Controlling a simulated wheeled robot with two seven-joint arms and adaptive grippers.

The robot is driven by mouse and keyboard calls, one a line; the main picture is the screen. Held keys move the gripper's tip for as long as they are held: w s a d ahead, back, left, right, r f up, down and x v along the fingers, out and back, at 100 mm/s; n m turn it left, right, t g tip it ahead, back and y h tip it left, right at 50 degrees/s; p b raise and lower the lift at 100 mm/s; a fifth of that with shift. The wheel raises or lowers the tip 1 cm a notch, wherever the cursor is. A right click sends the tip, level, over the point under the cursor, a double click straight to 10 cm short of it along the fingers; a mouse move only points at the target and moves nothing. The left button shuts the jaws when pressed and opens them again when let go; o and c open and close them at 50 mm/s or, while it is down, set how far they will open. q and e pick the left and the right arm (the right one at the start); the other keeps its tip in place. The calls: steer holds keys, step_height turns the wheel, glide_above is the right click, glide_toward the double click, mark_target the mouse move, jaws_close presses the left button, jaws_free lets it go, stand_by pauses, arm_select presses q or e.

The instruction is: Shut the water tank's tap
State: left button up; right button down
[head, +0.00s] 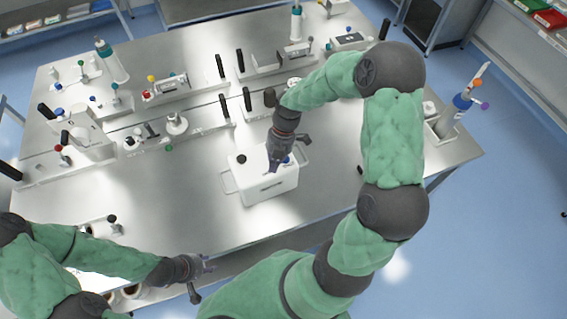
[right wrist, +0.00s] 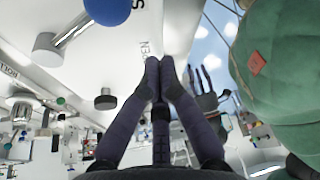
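The water tank appears to be the white box (head: 265,190) with side handles near the middle of the table. It has a black knob (head: 241,159) and a blue knob on top. In the right wrist view, a blue ball (right wrist: 107,10) on a metal stem, probably the tap's handle, stands on a white surface with printed letters, partly cut off. My right gripper (head: 271,167) is over the tank; its fingertips meet (right wrist: 160,68), with nothing seen between them, apart from the blue ball. My left gripper (head: 210,265) is at the table's front edge, empty, its fingers seemingly spread.
Several white devices with coloured knobs and black handles, such as one with a red knob (head: 165,86), fill the back and left of the table (head: 185,205). Bare metal lies left of the tank. A holder with a coloured rod (head: 463,102) stands at the right edge.

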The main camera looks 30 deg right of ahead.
steer(key=r, duration=0.2)
steer(key=d+r, duration=0.1)
steer(key=r, duration=0.1)
steer(key=shift+s+d, duration=0.1)
steer(key=shift+s, duration=0.25)
step_height(320, 180, up, 5)
glide_above(282, 166)
arm_select(q)
steer(key=shift+f+b, duration=0.35)
steer(key=shift+f, duration=0.05)
arm_select(e)
steer(key=shift+r, duration=0.2)
arm_select(q)
steer(key=shift+s, duration=0.1)
arm_select(e)
steer(key=shift+s, duration=0.15)
